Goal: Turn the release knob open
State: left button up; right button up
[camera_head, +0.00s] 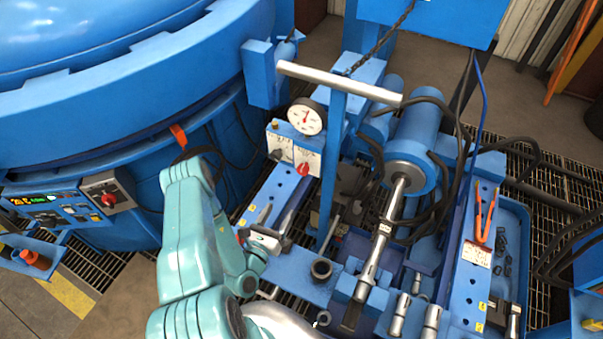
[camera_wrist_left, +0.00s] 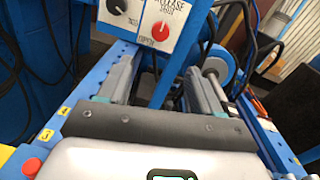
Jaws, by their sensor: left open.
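A white-faced panel on a blue box carries a red knob (camera_head: 303,169) and a black knob (camera_head: 277,155). In the left wrist view the red knob (camera_wrist_left: 160,31) sits under partly legible lettering that seems to include "RELEASE", and the black knob (camera_wrist_left: 117,6) is at its upper left. My left gripper (camera_head: 276,218) is below and in front of this panel, apart from both knobs. In the left wrist view its two grey fingers (camera_wrist_left: 163,82) are spread with nothing held between them. My right gripper is in neither view.
A round gauge (camera_head: 306,117) stands above the panel. A T-handled blue lever (camera_head: 333,160) rises just right of the knobs. The large blue furnace (camera_head: 120,110) is at left. A blue cylinder with a rod (camera_head: 415,145) and orange-handled pliers (camera_head: 485,215) are at right.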

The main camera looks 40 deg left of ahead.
aim_at(301, 173)
pick_arm(q)
jog(key=p+x, duration=0.2)
jog(key=x, duration=1.1)
jog(key=shift+w+a+r, duration=0.1)
jog(key=shift+w, duration=0.3)
jog(key=shift+w+a, duration=0.1)
jog(key=shift+w, duration=0.45)
jog(key=shift+s, duration=0.1)
jog(key=shift+c, duration=0.4)
jog(key=c, duration=1)
